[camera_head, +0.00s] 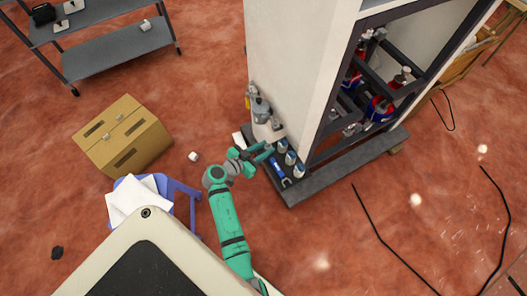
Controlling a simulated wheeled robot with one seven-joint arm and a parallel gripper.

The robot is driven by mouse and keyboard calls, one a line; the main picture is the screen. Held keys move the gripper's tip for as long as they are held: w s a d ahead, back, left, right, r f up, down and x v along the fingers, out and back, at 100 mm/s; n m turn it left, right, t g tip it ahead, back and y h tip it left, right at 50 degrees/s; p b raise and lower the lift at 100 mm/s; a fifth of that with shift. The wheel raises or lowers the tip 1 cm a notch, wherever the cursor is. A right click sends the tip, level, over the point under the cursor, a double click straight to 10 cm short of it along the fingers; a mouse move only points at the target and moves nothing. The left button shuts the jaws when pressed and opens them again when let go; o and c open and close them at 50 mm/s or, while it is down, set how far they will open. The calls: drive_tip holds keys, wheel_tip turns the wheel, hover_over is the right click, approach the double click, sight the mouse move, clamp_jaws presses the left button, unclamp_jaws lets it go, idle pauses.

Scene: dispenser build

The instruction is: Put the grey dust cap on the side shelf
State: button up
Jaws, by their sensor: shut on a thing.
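My gripper (268,152) is at the end of my green arm, at the left end of a row of small pale-topped cylinders (290,158). Its fingers look closed around a small grey piece, most likely the grey dust cap, but the fingers largely hide it. The cylinders stand on a dark grey ledge (335,172) at the foot of the tall white cabinet (290,60). A grey metal shelf unit (115,50) stands at the upper left, well away from my gripper. I cannot tell which of these is the side shelf.
A blue tool (280,172) lies on the ledge beside the cylinders. A grey canister (262,110) stands behind my gripper. A cardboard box (123,137), a purple stool (183,190) with papers and a small white block (193,156) are at left. Black cables cross the right floor.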

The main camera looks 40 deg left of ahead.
drive_tip(key=shift+w+a+f, duration=0.1)
drive_tip(key=shift+a+f, duration=0.05)
drive_tip(key=shift+f, duration=0.75)
drive_tip(key=shift+w+a+f, duration=0.1)
drive_tip(key=shift+f, duration=0.8)
drive_tip(key=o, duration=0.7)
drive_tip(key=shift+s, duration=0.1)
drive_tip(key=v, duration=1.2)
